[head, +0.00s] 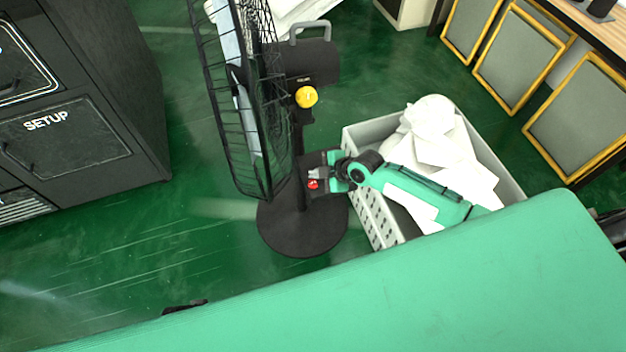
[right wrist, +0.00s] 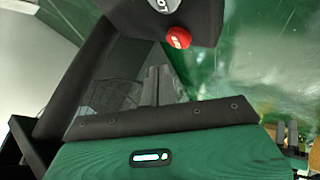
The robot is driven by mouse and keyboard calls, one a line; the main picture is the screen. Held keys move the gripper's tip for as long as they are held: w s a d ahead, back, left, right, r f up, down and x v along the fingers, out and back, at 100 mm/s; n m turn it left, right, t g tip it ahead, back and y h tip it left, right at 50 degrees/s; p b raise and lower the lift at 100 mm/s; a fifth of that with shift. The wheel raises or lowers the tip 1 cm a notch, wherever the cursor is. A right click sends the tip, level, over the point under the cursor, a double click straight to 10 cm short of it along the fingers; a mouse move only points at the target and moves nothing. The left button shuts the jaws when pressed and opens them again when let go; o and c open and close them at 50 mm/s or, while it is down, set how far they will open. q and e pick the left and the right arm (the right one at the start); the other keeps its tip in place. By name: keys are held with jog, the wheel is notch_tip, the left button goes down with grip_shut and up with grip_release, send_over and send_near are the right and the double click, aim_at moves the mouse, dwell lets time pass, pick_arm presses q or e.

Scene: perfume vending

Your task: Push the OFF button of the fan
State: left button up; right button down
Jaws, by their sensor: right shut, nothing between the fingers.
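The black standing fan (head: 302,220) stands on the green floor in the middle of the head view, with a black control box on its pole. A red button (head: 313,184) sticks out of the box; it also shows in the right wrist view (right wrist: 178,37), its lettering too small to read surely. A pale button (right wrist: 160,5) beside it is cut by the top edge. My right gripper (head: 319,173) is shut and empty at the control box, just above the red button in the head view. Whether it touches the box is unclear. My left gripper is out of view.
A grey crate (head: 362,196) with white crumpled pieces stands right of the fan, under my right forearm. A black cabinet (head: 150,120) marked SETUP stands at the left. Yellow-framed panels (head: 517,60) line the right. Floor between cabinet and fan is clear.

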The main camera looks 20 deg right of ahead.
aim_at(316, 185)
jog(key=shift+r+p, duration=1)
jog(key=shift+r, duration=0.6)
jog(key=shift+f, duration=0.1)
